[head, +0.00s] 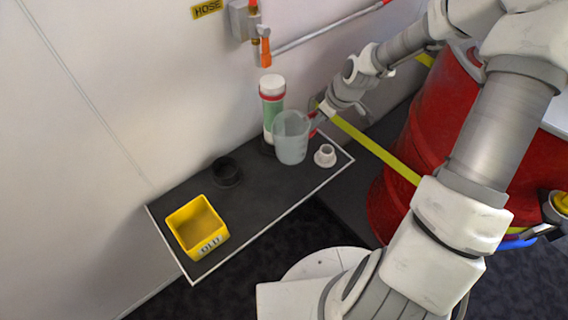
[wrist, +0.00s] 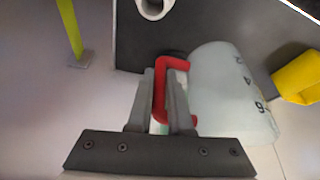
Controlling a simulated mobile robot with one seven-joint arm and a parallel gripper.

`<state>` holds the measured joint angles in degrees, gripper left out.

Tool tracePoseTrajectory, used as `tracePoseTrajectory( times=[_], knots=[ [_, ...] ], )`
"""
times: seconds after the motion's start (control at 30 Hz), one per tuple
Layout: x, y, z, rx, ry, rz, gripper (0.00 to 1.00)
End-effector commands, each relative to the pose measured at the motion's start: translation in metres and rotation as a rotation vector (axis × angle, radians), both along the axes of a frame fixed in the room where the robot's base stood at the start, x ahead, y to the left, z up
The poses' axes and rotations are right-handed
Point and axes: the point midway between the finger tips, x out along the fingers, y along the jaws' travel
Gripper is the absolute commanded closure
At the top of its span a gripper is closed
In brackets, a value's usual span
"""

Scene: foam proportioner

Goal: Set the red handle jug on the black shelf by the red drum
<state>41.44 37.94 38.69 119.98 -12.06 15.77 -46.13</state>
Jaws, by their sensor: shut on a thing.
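The clear jug (head: 291,140) appears upright over the right part of the black shelf (head: 268,188). I cannot tell whether its base touches the shelf. Its red handle (head: 314,124) faces right, toward my gripper (head: 320,112). In the wrist view my gripper (wrist: 163,85) is shut on the red handle (wrist: 160,92), with the jug body (wrist: 228,90) to the right of the fingers, its markings showing. The red drum (head: 398,192) stands on the floor to the right of the shelf, partly hidden by my arm.
A green-and-white cylinder (head: 272,103) stands behind the jug. A small white fitting (head: 325,155) sits to its right. A black ring (head: 226,171) and yellow bin (head: 197,228) are on the left. A yellow bar (head: 375,148) runs past the right end. Mid-shelf is clear.

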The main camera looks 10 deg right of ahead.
Motion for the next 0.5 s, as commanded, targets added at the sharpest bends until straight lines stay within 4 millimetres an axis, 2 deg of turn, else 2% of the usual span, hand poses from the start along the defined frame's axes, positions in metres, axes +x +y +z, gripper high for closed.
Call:
tracePoseTrajectory(
  times=[0.03,0.23,0.5],
  knots=[
    [-0.009,0.011,-0.013,-0.002,0.003,0.006,1.0],
    [-0.034,0.043,-0.037,-0.001,0.0,0.004,1.0],
    [-0.045,0.057,-0.049,0.0,0.0,-0.002,1.0]
  ],
)
